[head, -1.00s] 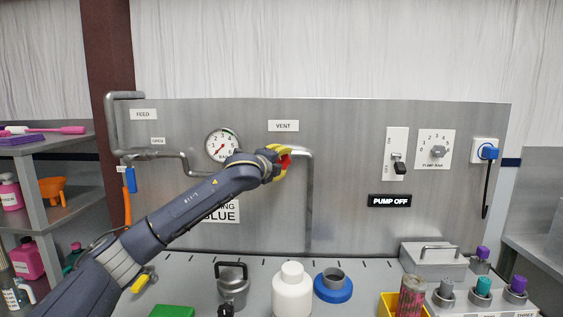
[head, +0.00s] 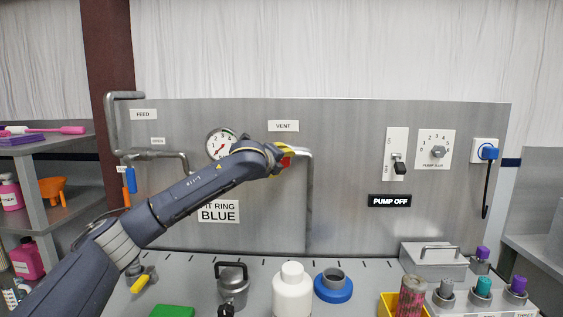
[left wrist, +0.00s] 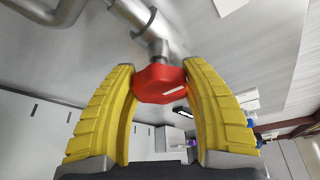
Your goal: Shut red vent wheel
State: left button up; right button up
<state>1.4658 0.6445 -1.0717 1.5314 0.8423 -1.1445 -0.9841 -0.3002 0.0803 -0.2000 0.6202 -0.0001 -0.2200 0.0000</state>
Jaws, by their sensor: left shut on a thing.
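The red vent wheel (left wrist: 160,84) sits at the end of a metal pipe stem. In the left wrist view it lies between the two yellow fingers of my left gripper (left wrist: 160,72), which touch it on both sides. In the head view, my left gripper (head: 286,153) is at the vent pipe (head: 309,195), just below the VENT label (head: 283,126). It is shut on the wheel, and only a little red (head: 286,161) shows there. My right gripper is in neither view.
A round gauge (head: 219,145) is on the panel left of the gripper, partly behind my arm. The pump switch (head: 399,166) and dial (head: 437,151) are to the right. A white bottle (head: 292,292), a blue ring (head: 333,288) and a metal jug (head: 232,285) stand below.

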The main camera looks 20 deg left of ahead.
pick_arm(q)
jog(key=shift+d+f, duration=0.1)
jog(key=shift+f, duration=0.05)
jog(key=o, duration=1.3)
jog(key=v, duration=1.2)
